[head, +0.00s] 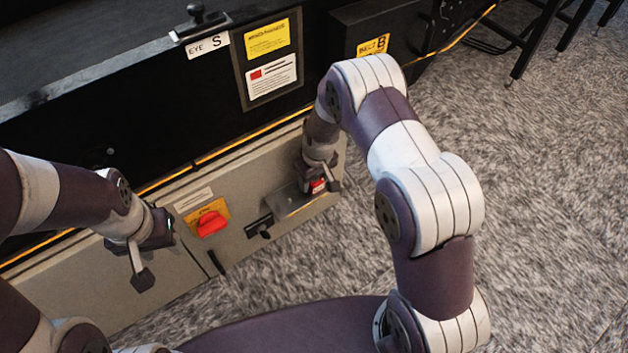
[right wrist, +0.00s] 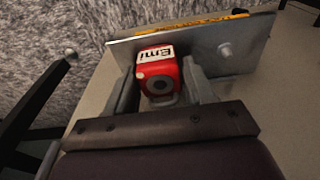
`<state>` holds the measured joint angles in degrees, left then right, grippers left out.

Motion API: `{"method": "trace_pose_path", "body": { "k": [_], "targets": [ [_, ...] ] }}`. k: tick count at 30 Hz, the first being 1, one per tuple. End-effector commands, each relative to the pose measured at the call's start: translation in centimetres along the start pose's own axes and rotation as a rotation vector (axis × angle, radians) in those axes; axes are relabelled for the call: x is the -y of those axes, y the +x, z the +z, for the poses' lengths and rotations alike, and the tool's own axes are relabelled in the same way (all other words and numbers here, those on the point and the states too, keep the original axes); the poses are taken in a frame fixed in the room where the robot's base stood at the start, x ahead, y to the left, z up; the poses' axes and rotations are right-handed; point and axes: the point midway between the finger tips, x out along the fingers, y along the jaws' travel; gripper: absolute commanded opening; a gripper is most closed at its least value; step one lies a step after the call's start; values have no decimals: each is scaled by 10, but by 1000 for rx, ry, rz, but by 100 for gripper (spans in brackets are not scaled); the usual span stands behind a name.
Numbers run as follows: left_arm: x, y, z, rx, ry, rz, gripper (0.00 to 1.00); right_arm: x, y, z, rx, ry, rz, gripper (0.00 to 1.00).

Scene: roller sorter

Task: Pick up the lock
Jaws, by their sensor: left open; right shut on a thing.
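The lock is a red block with a white label. In the right wrist view the lock (right wrist: 160,75) sits between the two fingers of my right gripper (right wrist: 158,90), with its round keyed end towards the camera. My right gripper is shut on it. My left gripper (head: 145,262) is open and empty in front of the panel, to the left.
A red rotary switch (head: 211,223) on a yellow plate is on the grey panel (head: 185,270). A metal bracket (head: 290,205) and a black latch (head: 259,225) are right of it. The black machine side stands above. Carpet (head: 540,200) is clear to the right.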

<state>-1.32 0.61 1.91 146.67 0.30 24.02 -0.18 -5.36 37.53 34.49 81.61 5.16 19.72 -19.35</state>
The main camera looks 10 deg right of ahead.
Motion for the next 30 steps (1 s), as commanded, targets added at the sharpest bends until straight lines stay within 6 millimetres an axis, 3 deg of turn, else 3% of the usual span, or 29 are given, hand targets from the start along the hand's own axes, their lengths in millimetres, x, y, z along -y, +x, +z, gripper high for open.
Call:
{"method": "trace_pose_path", "body": {
  "k": [5,12,24,30],
  "targets": [
    [0,-6,-1,0,0,0,46,0,-8,-1,-1,0,0,18],
    [0,-32,-4,0,0,0,46,0,-51,-6,-2,0,0,18],
    [0,-71,-8,0,0,0,46,26,-112,78,0,0,0,18],
    [0,-78,-9,0,0,0,46,32,-127,96,0,-1,0,18]
  ]
}}
